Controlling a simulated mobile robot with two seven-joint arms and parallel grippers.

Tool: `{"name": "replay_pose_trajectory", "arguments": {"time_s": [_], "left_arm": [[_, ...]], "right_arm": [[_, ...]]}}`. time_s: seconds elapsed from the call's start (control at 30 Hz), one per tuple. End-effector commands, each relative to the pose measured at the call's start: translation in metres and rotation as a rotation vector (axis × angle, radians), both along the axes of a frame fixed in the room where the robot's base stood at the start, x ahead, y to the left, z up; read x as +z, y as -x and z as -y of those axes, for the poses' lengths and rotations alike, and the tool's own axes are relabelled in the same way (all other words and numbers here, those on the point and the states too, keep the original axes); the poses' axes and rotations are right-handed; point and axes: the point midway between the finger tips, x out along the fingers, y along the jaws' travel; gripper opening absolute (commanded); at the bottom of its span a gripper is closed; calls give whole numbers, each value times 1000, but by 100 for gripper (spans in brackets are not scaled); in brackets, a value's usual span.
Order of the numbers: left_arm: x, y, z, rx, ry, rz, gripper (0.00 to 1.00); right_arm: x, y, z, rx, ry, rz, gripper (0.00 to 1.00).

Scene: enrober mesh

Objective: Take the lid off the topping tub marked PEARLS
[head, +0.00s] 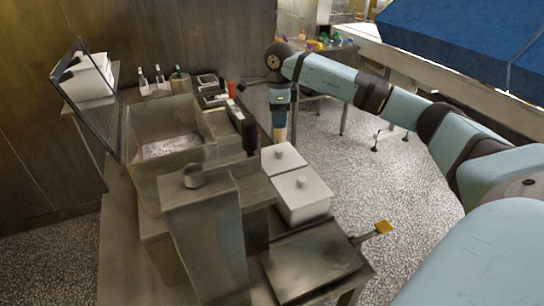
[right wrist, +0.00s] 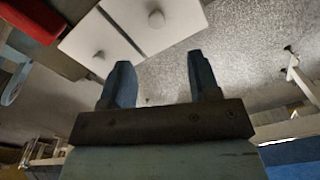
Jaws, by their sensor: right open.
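Two white square tubs with knobbed lids stand side by side on the right edge of the metal bench: a farther tub (head: 283,158) and a nearer tub (head: 301,192). No marking is legible, so I cannot tell which is PEARLS. Both lids are on. In the right wrist view, one lid (right wrist: 98,42) and the other lid (right wrist: 160,22) show at the top, each with a round knob. My right gripper (head: 280,108) hangs beyond the farther tub. Its fingers (right wrist: 159,62) are apart and empty, clear of both lids. My left gripper is out of view.
A steel tank (head: 177,150) with a raised clear panel (head: 92,100) stands left of the tubs. A tall metal housing (head: 205,235) and a dark flat plate (head: 312,262) are in front. Bottles and small items crowd the bench's back. Speckled floor (head: 370,175) lies open to the right.

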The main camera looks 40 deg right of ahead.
Motion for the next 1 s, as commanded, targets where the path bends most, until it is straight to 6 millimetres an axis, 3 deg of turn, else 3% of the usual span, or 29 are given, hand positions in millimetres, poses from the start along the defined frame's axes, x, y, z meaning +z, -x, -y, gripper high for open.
{"name": "replay_pose_trajectory", "arguments": {"time_s": [0.1,0.23,0.57,0.83,1.0], "left_arm": [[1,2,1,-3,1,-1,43],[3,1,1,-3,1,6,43],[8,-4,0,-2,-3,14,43],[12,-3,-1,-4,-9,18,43],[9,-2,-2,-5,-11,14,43]], "right_arm": [[-26,1,0,0,0,-4,56],[-47,1,-1,0,-2,-2,56],[-69,2,-1,0,-3,0,56],[-108,6,-2,1,-3,-1,56],[-112,6,-1,1,-3,1,56]]}}
